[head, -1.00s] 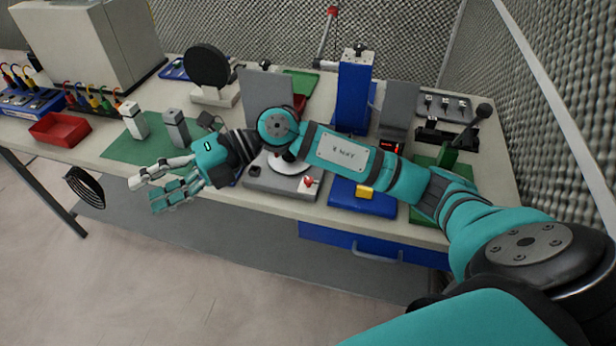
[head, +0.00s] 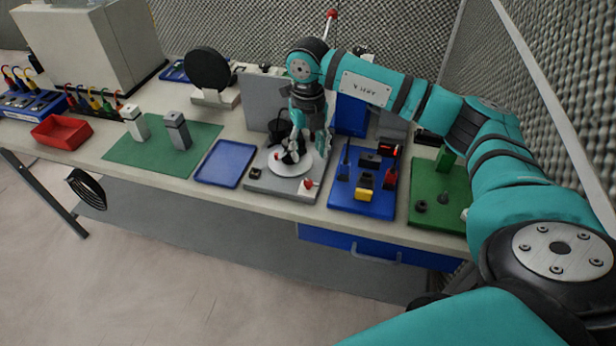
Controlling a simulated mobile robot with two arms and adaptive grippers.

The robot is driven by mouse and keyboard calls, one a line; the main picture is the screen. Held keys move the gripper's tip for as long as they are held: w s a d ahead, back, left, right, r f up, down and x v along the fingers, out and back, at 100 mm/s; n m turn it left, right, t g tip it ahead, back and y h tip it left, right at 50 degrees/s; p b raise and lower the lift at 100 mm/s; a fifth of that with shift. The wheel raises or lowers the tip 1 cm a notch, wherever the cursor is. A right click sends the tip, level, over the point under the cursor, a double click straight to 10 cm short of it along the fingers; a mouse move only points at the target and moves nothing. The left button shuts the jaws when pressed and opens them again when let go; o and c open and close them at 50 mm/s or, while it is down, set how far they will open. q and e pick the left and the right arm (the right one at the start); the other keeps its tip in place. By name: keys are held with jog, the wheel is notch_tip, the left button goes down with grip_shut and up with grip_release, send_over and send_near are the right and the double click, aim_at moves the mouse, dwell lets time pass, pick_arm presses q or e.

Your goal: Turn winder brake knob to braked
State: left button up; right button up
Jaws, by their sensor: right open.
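The winder is a grey base (head: 262,184) with a round white plate (head: 290,168) on top and a grey upright panel (head: 257,105) behind it. A small red knob (head: 309,184) sits at the base's front right corner; it looks like the brake knob, and its setting is too small to read. A small black part (head: 255,173) is at the front left. My right gripper (head: 304,154) is open and points down over the white plate, behind and above the red knob. I cannot tell whether its fingers touch the plate's middle. My left gripper is out of view.
Right of the winder are a blue mat (head: 350,207) with several small parts and a green mat (head: 425,193). Left are an empty blue tray (head: 226,163) and a green mat (head: 120,150) with two posts. The bench's front edge runs just before the base.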

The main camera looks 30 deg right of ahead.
aim_at(308, 182)
notch_tip(308, 182, down, 11)
jog(key=shift+p, duration=1)
grip_shut()
